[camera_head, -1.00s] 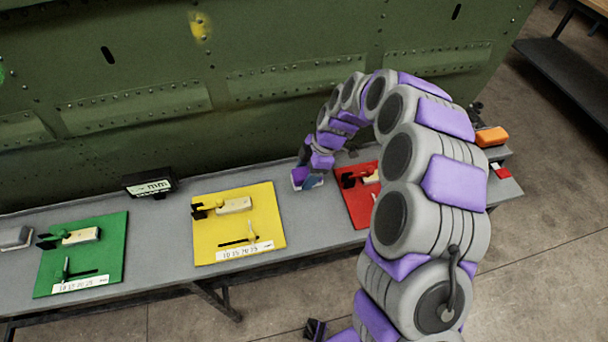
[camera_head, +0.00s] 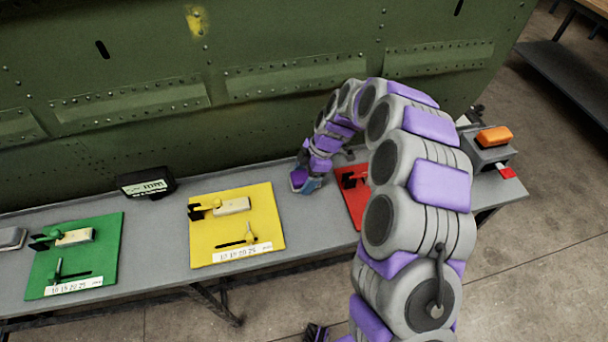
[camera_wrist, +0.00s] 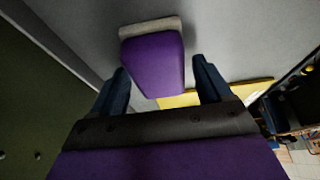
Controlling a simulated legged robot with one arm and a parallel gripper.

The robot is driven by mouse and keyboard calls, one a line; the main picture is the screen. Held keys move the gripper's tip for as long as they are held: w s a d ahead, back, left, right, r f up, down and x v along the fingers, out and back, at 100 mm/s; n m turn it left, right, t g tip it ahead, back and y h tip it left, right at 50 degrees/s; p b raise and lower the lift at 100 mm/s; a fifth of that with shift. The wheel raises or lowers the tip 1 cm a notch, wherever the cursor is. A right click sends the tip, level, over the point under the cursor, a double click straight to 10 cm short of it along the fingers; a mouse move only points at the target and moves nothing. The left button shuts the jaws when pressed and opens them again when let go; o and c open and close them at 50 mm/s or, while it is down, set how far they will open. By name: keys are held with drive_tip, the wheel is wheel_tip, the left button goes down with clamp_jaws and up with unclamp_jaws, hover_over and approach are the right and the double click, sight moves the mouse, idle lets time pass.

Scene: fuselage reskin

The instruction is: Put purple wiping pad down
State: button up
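The purple wiping pad (camera_wrist: 155,65) has a grey face along its far edge. In the wrist view it sits between and partly beyond the two dark blue fingers of my gripper (camera_wrist: 159,66). The fingers are apart, with a visible gap between the pad and the right finger. In the head view the pad (camera_head: 299,179) is at the end of my gripper (camera_head: 311,184), low at the grey table (camera_head: 160,228), between the yellow and red boards. Whether its underside touches the table is hard to tell.
A yellow board (camera_head: 263,204) and a green board (camera_head: 105,240) lie to the left. A red board (camera_head: 354,205) is partly behind my arm. A small display (camera_head: 147,182) stands behind. The green fuselage panel (camera_head: 250,40) rises behind the table. An orange item (camera_head: 495,136) is at the right.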

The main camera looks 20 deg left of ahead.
drive_tip(key=shift+o, duration=0.8)
drive_tip(key=shift+p, duration=0.55)
drive_tip(key=shift+w+d+r, duration=0.1)
drive_tip(key=shift+r, duration=0.25)
drive_tip(key=p+v, duration=0.4)
drive_tip(key=v, duration=1.2)
drive_tip(key=shift+w+a+r, duration=0.25)
drive_tip(key=shift+w+r, duration=0.05)
